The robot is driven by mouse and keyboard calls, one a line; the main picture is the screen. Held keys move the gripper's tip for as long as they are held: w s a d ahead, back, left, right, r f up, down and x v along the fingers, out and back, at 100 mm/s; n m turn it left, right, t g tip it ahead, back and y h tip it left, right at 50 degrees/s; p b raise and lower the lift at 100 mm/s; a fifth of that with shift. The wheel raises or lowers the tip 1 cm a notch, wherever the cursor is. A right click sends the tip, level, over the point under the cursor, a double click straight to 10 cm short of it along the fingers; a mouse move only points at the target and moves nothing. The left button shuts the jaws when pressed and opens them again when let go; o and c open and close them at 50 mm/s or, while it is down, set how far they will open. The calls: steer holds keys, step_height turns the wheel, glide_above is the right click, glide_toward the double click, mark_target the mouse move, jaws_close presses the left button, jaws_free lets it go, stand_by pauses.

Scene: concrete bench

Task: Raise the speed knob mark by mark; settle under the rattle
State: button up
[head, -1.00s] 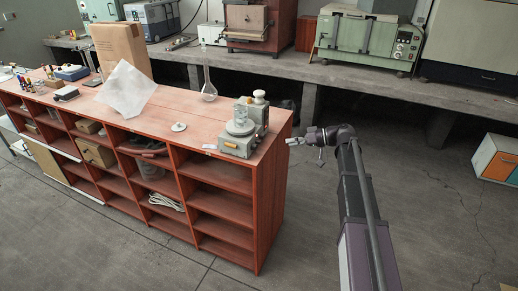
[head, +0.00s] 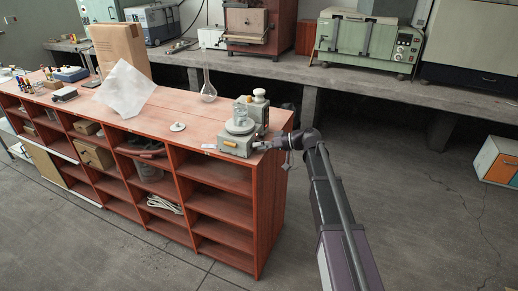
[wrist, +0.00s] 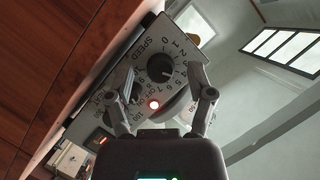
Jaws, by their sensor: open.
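I cannot read the knob's setting surely. In the head view my gripper (head: 262,146) is at the device's right side.
A round-bottomed flask (head: 208,92), a small white lidded piece (head: 178,126) and a translucent sheet (head: 127,90) are on the shelf unit's top (head: 180,105). A cardboard box (head: 120,48) stands further back. The floor to the right is open.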

steer(key=shift+a, duration=0.1)
jaws_close()
steer(key=shift+f, duration=0.1)
stand_by(0.3)
steer(key=shift+w+f+m+g+y+b, duration=0.1)
steer(key=shift+m+g+y+b, duration=0.3)
steer(key=shift+m+b, duration=0.45)
steer(key=shift+m+y+b, duration=0.4)
steer(key=shift+m+b, duration=0.1)
steer(key=shift+m, duration=0.55)
jaws_free()
